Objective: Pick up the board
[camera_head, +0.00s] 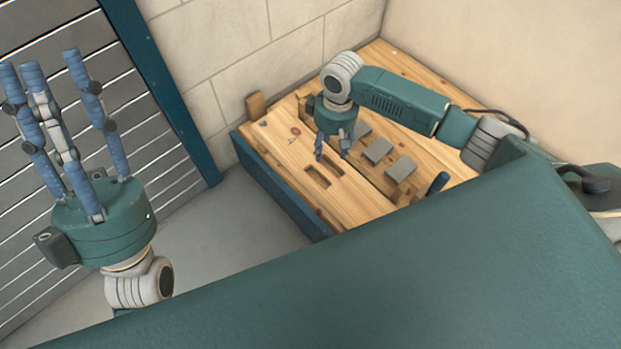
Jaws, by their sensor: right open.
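A light wooden board (290,150) with two rectangular cutouts lies flat on the bench at its near left side. I cannot tell whether it is a loose piece or part of the bench top. My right gripper (332,155) points down over the board close to the cutouts, with its fingers apart. Whether the fingertips touch the wood is not clear, and no held object shows. My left gripper (42,68) is raised at the far left, away from the bench, with its blue fingers pointing up, spread and empty.
Several grey blocks (378,150) sit along the wooden bench top (408,65) right of the board. A wooden block (256,105) is at the left corner. Walls close in behind; a slatted shutter (150,130) is left. Grey floor (235,225) is free.

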